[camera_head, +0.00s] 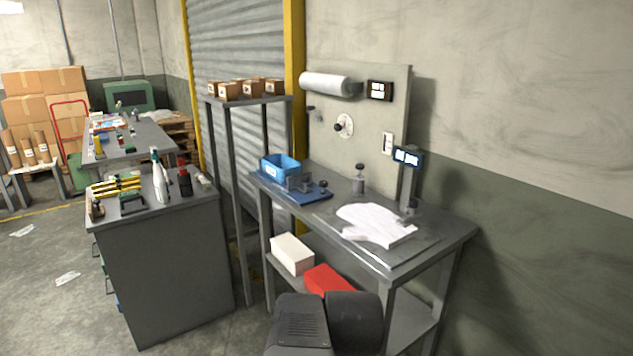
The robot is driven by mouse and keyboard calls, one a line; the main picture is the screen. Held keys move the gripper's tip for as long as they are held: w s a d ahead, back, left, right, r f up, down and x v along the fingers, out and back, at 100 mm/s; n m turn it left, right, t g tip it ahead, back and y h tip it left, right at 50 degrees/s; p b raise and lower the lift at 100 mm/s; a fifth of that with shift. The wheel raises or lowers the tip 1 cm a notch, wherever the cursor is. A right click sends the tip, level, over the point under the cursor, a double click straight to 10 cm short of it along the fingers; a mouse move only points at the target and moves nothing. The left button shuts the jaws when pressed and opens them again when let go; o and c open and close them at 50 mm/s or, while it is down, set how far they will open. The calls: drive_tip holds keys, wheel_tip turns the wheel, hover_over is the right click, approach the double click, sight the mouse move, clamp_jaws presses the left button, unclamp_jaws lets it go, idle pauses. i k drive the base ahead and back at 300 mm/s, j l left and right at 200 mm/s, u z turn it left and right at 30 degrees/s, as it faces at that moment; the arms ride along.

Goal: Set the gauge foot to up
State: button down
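A gauge with a blue-framed display (407,157) stands on a post at the right back of the grey workbench (458,232). A small dark round part, which looks like the gauge foot (412,206), sits low by the post, close to the bench top. I cannot tell whether it touches the surface or which position it is set to. Dark parts of my own arm show at the bottom centre, below the bench edge. My gripper's fingers are not in view.
A blue bin (280,166) and a blue fixture (304,191) occupy the bench's left end. A knobbed post (359,179) stands mid-bench. A back panel (370,122) holds a white roll (325,83). White (291,254) and red (328,281) boxes sit on the lower shelf.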

sight(413, 204)
drive_tip(key=i+l, duration=0.1)
drive_tip(key=i, duration=0.3)
drive_tip(key=i+l+u, duration=0.1)
drive_tip(key=i, duration=0.3)
drive_tip(key=i+l+u, duration=0.1)
drive_tip(key=i, duration=0.3)
